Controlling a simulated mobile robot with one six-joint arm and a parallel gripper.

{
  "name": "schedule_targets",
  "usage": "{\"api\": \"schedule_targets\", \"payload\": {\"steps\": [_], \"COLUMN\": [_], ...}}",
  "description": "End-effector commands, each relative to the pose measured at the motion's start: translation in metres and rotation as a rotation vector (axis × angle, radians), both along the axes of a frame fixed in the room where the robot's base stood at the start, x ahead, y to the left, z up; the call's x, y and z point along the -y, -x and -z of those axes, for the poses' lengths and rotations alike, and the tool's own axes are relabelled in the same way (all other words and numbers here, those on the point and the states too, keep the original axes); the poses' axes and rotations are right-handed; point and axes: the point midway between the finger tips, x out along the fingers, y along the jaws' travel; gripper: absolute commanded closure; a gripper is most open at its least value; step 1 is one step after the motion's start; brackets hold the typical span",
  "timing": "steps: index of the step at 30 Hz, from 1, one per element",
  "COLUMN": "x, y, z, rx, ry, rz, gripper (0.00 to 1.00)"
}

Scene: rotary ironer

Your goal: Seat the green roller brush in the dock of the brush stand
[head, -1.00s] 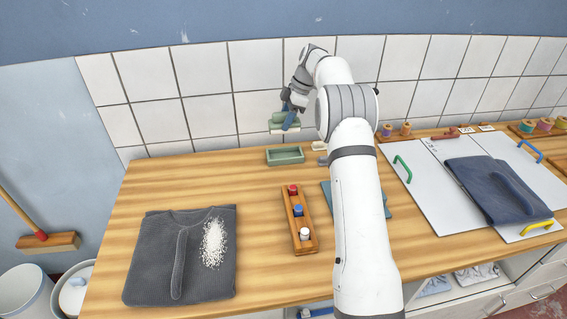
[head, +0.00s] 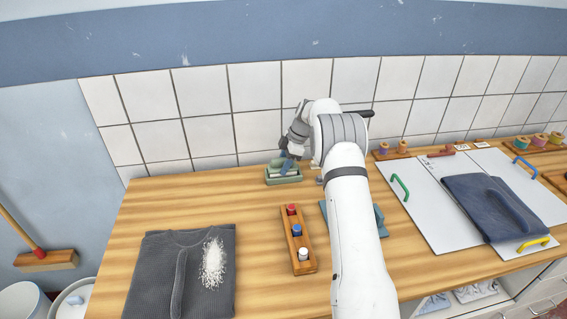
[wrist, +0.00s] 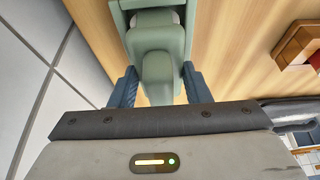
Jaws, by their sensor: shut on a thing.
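The green brush stand (head: 284,181) is a small open tray at the back of the wooden counter, near the tiled wall. My gripper (head: 287,160) is low over it and shut on the green roller brush (wrist: 157,68). In the wrist view my two blue-grey fingers (wrist: 160,88) lie on either side of the brush's green handle. A pale roller part shows beyond the handle, between the green walls of the stand (wrist: 119,18). The brush appears to be in or just over the dock; whether it touches the bottom I cannot tell.
A wooden rack (head: 298,240) with red, blue and white-topped pieces stands in front. A dark grey shirt (head: 160,275) with white powder lies at left. White boards with a folded navy garment (head: 489,207) are at right. The tiled wall is close behind the stand.

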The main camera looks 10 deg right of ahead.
Motion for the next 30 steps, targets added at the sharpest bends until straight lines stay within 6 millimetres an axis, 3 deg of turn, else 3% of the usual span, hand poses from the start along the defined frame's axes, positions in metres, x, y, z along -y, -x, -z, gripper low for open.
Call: {"api": "schedule_targets", "payload": {"steps": [4,5,12,23,30], "x": [0.0,0.0,-0.001,0.0,0.018], "y": [0.0,0.0,0.0,0.0,-0.001], "z": [0.004,0.003,0.002,-0.004,-0.044], "rx": [0.0,0.0,-0.001,0.001,0.005], "ry": [0.0,0.0,0.0,0.0,0.001], "rz": [0.0,0.0,-0.001,-0.001,-0.001], "gripper": [0.78,0.55,0.36,0.35,0.35]}}
